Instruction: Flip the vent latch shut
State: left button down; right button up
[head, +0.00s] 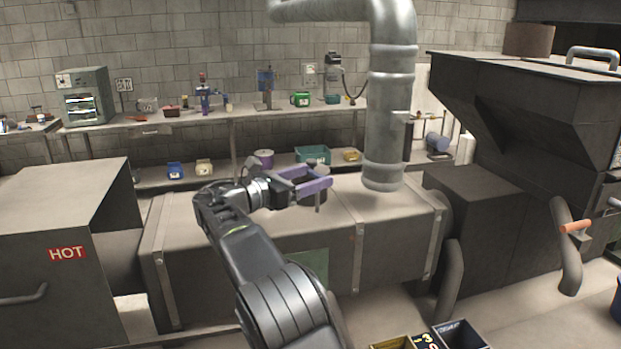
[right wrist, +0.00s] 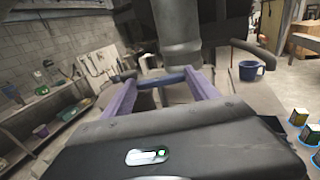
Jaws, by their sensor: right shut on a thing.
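My right gripper (head: 316,178) has purple fingers and reaches over the top of the long grey duct box (head: 255,243). In the right wrist view a dark blue-grey bar-like part (right wrist: 172,76) spans the gap between the fingertips. I cannot tell whether this piece is the vent latch; the fingers hide part of it. A thick grey vent pipe (head: 388,130) rises from the box just right of the gripper. My left gripper is out of view.
A grey housing marked HOT (head: 68,253) stands at the left. A dark hopper (head: 530,95) and an orange-handled lever (head: 575,227) are at the right. A workbench (head: 180,119) with several tools runs along the back wall. Open bins (head: 462,337) lie at the bottom.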

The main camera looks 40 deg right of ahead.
jog(key=o, duration=1.4)
jog(key=shift+s+r, duration=0.1)
jog(key=shift+c, duration=0.2)
